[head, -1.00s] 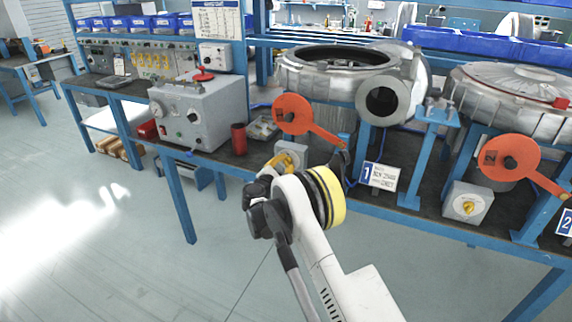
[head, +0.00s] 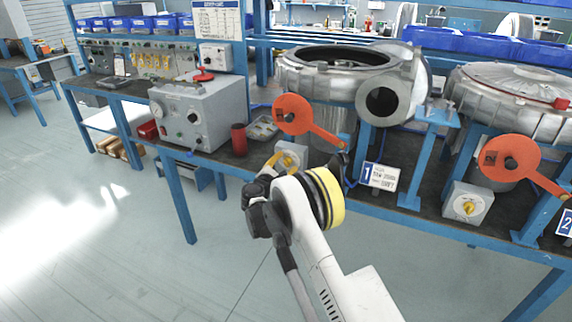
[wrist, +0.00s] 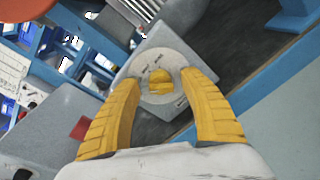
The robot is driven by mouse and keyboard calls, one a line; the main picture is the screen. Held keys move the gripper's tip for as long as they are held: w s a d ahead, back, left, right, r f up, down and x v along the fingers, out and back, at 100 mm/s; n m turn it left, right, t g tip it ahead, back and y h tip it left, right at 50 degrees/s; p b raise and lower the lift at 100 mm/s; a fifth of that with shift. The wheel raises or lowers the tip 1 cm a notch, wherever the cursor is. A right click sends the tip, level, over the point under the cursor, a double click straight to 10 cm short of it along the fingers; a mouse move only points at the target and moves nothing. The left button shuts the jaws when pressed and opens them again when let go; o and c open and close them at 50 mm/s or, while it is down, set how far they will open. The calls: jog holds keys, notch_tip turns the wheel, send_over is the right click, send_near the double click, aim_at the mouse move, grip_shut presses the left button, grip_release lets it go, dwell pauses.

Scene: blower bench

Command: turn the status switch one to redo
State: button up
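Status switch one is a grey box with a round pale dial and a yellow knob, beside the sign marked 1. In the wrist view its box (wrist: 122,82) is tilted and its knob (wrist: 161,82) is in the middle. The small dial lettering is too blurred to read. My gripper (wrist: 160,76) is open, its yellow fingers on either side of the knob with a gap to each; I cannot tell how deep the tips reach. In the head view the switch box (head: 301,151) is partly hidden behind my gripper (head: 281,162) at the bench's front edge.
An orange disc with a lever (head: 292,114) hangs just above the switch. The sign marked 1 (head: 380,177) stands to its right, a red cylinder (head: 239,139) to its left. A second switch box (head: 468,204) is further right. The floor in front is clear.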

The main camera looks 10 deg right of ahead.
jog(key=v, duration=1.2)
jog(key=s+d+r+m+g+y, duration=0.25)
jog(key=s+d+r+m, duration=0.25)
jog(key=s+r, duration=0.35)
jog(key=s+d+r+m+g+y, duration=0.25)
jog(key=s+d+r+m, duration=0.35)
jog(key=s, duration=0.3)
jog(key=s+a+m+y, duration=0.1)
jog(key=s+m, duration=0.2)
jog(key=s, duration=0.6)
jog(key=s+a+f+m+g+y, duration=0.1)
jog(key=s+m+y, duration=0.1)
jog(key=s, duration=0.6)
jog(key=s+a+m+y, duration=0.1)
jog(key=s+a+m, duration=0.1)
jog(key=s+m, duration=0.3)
jog(key=shift+s+y, duration=0.4)
jog(key=shift+s, duration=1.9)
